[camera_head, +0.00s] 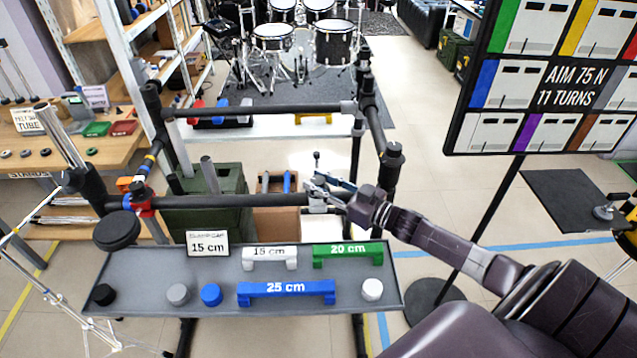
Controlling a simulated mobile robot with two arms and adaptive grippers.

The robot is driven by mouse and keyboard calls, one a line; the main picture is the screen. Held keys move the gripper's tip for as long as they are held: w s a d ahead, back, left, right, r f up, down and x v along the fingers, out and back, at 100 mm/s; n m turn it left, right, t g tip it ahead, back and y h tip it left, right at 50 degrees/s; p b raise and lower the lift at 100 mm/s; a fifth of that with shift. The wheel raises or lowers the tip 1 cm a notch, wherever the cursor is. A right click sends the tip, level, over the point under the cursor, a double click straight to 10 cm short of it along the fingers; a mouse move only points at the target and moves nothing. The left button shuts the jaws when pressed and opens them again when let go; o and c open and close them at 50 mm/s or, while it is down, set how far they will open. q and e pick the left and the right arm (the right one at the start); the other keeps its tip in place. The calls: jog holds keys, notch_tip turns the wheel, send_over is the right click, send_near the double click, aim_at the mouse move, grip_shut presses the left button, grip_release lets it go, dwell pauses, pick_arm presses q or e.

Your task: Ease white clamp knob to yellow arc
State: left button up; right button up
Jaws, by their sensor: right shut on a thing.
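A white clamp (317,205) sits on the front horizontal bar of the dark tube frame, toward its right end. My right gripper (326,188) reaches in from the right and is shut at this clamp, on its knob. The fingers cover most of the knob, so its turn angle cannot be told. I cannot make out a yellow arc at the clamp; it is hidden or too small. My left gripper is not in view.
A grey tray (205,262) below the bar holds white, green (347,254) and blue (286,291) gauge blocks, several round caps and a "15 cm" card. A sign (574,88) reading "AIM 75 N 11 TURNS" stands right. Red and orange clamps (139,198) sit at the bar's left end.

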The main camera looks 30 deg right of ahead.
jog(key=o, duration=1.2)
jog(key=v, duration=1.2)
